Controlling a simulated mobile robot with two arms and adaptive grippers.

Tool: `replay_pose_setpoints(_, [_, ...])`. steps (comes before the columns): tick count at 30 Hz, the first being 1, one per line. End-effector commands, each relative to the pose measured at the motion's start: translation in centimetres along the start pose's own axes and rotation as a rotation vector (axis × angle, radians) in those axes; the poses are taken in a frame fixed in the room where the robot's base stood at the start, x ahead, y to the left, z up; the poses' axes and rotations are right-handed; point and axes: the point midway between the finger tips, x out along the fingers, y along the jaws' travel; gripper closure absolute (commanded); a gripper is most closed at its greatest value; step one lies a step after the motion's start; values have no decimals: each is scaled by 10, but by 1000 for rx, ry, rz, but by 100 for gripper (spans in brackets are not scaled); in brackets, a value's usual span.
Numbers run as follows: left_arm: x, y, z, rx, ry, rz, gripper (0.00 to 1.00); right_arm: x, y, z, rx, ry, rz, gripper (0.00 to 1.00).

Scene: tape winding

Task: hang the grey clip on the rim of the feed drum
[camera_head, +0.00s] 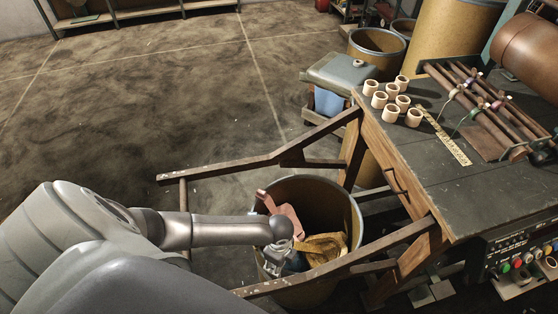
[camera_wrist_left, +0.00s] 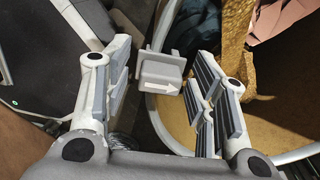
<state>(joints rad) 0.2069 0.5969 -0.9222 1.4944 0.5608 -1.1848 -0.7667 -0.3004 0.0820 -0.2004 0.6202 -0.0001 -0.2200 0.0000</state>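The grey clip (camera_wrist_left: 161,73), a small block with a white arrow, is between the fingers of my left gripper (camera_wrist_left: 163,68) in the left wrist view. The fingers stand apart, with narrow gaps showing on both sides of the clip. The clip overlaps the rim of a tan drum (camera_wrist_left: 175,120); whether it rests on the rim or is only above it, I cannot tell. In the head view my left gripper (camera_head: 277,258) is at the near left side of this drum (camera_head: 330,205), and the clip cannot be made out. My right gripper is not in view.
Pink and yellow-brown scraps (camera_head: 325,245) lie in the drum. Wooden rails (camera_head: 235,165) flank it. The workbench (camera_head: 450,200) at right carries several pale rings (camera_head: 391,112) and rods (camera_head: 490,110). Open floor (camera_head: 150,110) lies behind and to the left.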

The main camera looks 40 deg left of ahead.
Motion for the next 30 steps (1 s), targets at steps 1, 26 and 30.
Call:
replay_pose_setpoints(1, [0, 0, 0, 0, 0, 0, 37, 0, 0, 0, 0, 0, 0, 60])
replay_pose_setpoints(26, [-71, -1, 0, 2, 0, -4, 37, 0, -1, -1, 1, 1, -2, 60])
replay_pose_setpoints(30, [-95, -1, 0, 2, 0, -4, 37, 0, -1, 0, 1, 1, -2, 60])
